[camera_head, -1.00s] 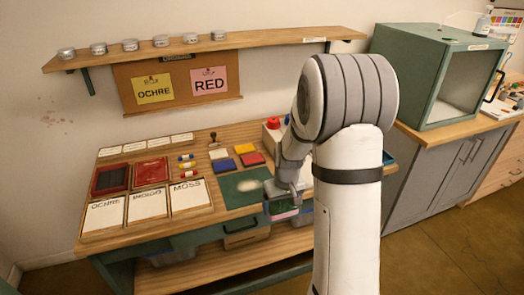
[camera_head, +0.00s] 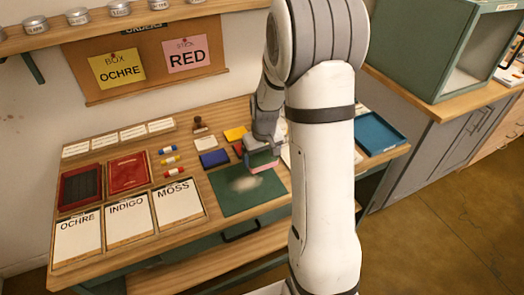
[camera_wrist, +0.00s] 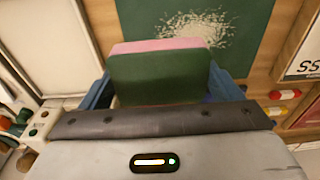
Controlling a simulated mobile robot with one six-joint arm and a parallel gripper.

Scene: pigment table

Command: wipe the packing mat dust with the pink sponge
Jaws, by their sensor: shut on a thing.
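The green packing mat (camera_head: 232,204) lies on the wooden table, with a pale patch of dust (camera_head: 244,184) near its middle. The dust also shows as a speckled white patch in the wrist view (camera_wrist: 196,32). My gripper (camera_head: 264,152) is shut on a sponge with a pink layer (camera_head: 268,168) and a dark green layer. In the wrist view the sponge (camera_wrist: 160,75) sits between the blue fingers, beside the dust. In the head view it is at the mat's back right corner; whether it touches the mat I cannot tell.
Blue, yellow and partly hidden red blocks (camera_head: 214,158) lie behind the mat. Cards marked OCHRE, INDIGO and MOSS (camera_head: 178,203) lie to its left, with small coloured tubes (camera_head: 170,160) nearby. A blue tray (camera_head: 380,133) is at the right end.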

